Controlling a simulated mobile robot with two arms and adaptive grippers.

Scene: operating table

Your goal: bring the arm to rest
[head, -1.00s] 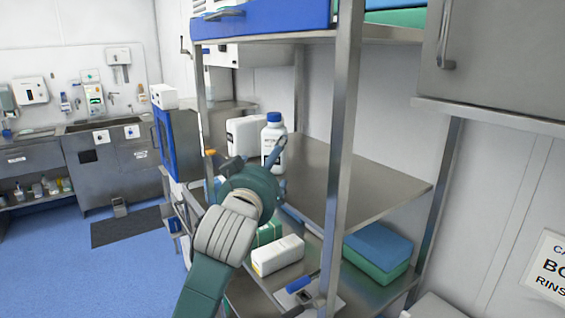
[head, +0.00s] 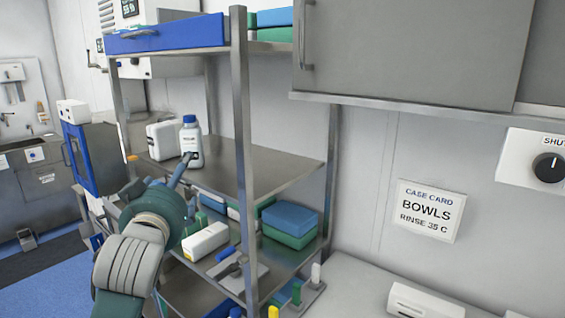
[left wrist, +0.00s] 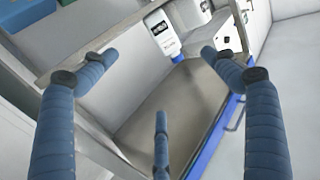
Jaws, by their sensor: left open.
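My left arm comes up from the lower left in the head view. Its gripper (head: 162,170) is at the front left of the steel rack, near the middle shelf (head: 240,165). In the left wrist view its blue fingers (left wrist: 160,82) are spread wide with nothing between them. A white bottle with a blue cap (head: 191,144) stands on the middle shelf beyond the fingers. The bottle also shows in the left wrist view (left wrist: 161,36), apart from the fingers. My right gripper is not in view.
A white container (head: 161,140) stands beside the bottle. A rack post (head: 243,150) rises right of my arm. The lower shelf holds a white box (head: 205,241) and blue and green packs (head: 290,217). The middle shelf's right part is bare. A case card (head: 430,210) hangs on the wall.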

